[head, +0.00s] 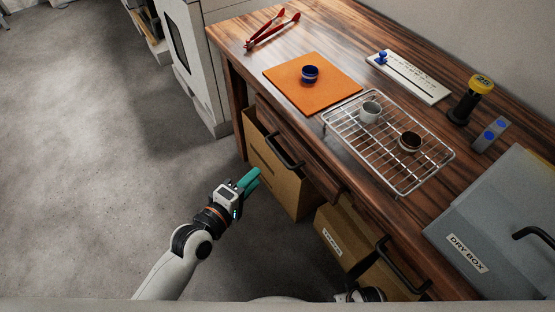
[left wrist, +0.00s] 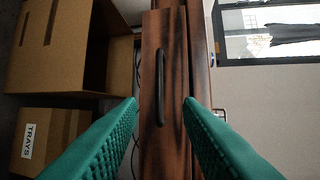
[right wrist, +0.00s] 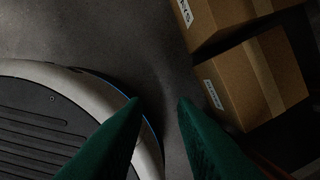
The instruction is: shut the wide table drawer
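The wide drawer's wooden front (head: 318,180) is under the table's front edge, with a black bar handle (head: 285,152). The front seems to stand slightly out from the table; how far is hard to tell. In the left wrist view the drawer front (left wrist: 152,30) and its handle (left wrist: 160,85) lie ahead, between the fingers' lines. My left gripper (head: 252,179) has green fingers, open and empty, in front of and apart from the handle. My right gripper (right wrist: 160,98) is open and empty, pointing down at the floor; in the head view its fingers are hidden.
Cardboard boxes (head: 272,165) stand below the table, one labelled TRAYS (head: 335,245). Another black handle (head: 377,258) is at the right. The wooden tabletop (head: 330,40) holds an orange mat, a wire rack and a grey dry box (head: 495,215). Floor at left is clear.

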